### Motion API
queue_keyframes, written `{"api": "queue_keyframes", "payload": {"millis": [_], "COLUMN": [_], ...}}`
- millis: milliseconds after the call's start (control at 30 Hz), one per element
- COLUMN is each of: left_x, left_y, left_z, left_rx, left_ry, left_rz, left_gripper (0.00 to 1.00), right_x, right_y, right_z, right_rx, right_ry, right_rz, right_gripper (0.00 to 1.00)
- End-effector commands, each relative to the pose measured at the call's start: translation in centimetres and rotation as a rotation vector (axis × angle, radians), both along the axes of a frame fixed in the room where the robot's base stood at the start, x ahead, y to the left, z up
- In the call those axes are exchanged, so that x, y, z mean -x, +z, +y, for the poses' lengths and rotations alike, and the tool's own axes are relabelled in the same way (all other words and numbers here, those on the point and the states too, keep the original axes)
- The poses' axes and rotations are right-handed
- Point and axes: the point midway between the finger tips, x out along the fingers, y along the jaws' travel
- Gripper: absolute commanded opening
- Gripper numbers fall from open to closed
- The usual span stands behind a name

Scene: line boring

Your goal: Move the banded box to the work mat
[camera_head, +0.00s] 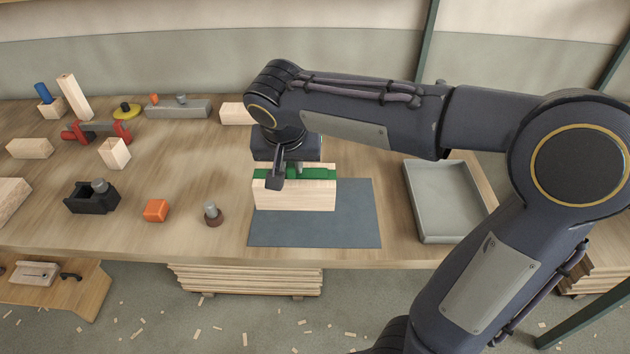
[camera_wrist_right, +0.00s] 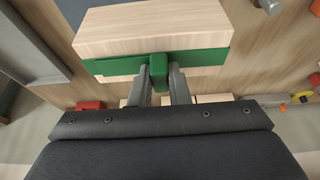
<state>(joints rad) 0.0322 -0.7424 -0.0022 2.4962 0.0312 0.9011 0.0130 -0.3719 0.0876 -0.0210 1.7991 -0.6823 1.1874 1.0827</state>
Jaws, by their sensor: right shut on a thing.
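The banded box (camera_head: 295,198) is a pale wooden block with a green band around its top. In the head view it appears over the back left part of the blue-grey work mat (camera_head: 345,230). I cannot tell whether it rests on the mat or hangs just above it. My right gripper (camera_head: 288,175) points down from above, shut on the box's green raised grip. In the right wrist view the two grey fingers (camera_wrist_right: 160,85) stand on either side of that grip, below the box (camera_wrist_right: 165,30). My left gripper is not in view.
An empty grey tray (camera_head: 445,237) stands right of the mat. Left of the mat are a knobbed brown piece (camera_head: 213,215), an orange block (camera_head: 155,210) and a black holder (camera_head: 90,202). Wooden blocks, a red clamp (camera_head: 75,132) and a grey bar (camera_head: 178,109) lie farther back.

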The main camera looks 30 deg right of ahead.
Motion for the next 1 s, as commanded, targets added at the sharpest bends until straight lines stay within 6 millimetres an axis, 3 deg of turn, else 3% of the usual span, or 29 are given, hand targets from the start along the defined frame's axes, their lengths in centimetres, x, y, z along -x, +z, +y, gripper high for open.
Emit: {"api": "queue_keyframes", "payload": {"millis": [67, 333, 567, 800, 1000], "left_x": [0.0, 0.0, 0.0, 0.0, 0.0], "left_y": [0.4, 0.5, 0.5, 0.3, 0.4], "left_z": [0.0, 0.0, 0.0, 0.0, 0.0], "left_rx": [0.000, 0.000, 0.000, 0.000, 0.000], "left_ry": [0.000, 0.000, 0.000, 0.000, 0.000], "left_rz": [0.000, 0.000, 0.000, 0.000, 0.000], "left_gripper": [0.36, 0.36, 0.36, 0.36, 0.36], "right_x": [-0.6, -1.8, -2.2, -2.3, -2.4], "right_y": [-0.6, -4.8, -6.1, -9.2, -9.6], "right_z": [-1.8, -4.7, -5.7, -6.0, -6.0], "right_rx": [0.000, 0.001, 0.000, 0.001, 0.000], "right_ry": [-0.005, 0.000, -0.001, 0.001, 0.002], "right_rz": [-0.001, 0.000, -0.001, -0.001, -0.005], "right_gripper": [0.00, 0.00, 0.00, 0.00, 0.00]}}
